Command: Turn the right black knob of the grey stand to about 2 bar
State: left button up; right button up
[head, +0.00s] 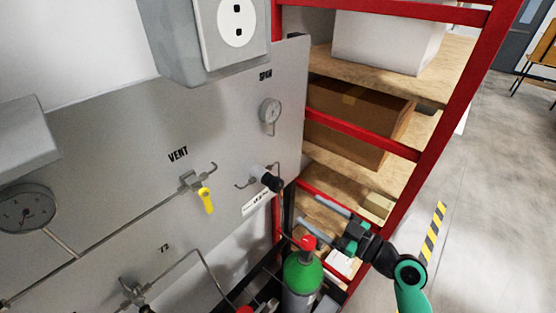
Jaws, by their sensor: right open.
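The grey stand's panel (110,130) fills the left and middle of the head view. Its right black knob (271,182) sticks out near the panel's right edge, on a fitting with thin pipes. A small round gauge (270,112) sits above it; its reading is too small to tell. My right gripper (310,209) is open and empty, to the right of and below the knob and apart from it. Its fingers point left toward the panel's edge. My left gripper is not in view.
A yellow valve handle (206,201) hangs below the VENT label. A larger gauge (25,208) is at the far left. A green-topped cylinder (303,272) with a red cap stands below my right gripper. A red-framed shelf (440,125) with boxes stands behind it.

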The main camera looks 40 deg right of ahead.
aim_at(280, 187)
jog(key=w, duration=0.5)
jog(key=w+p, duration=0.1)
jog(key=w, duration=0.5)
jog(key=shift+w+a+r, duration=0.15)
jog(key=shift+w, duration=0.1)
grip_shut()
jog(key=shift+m, duration=0.3)
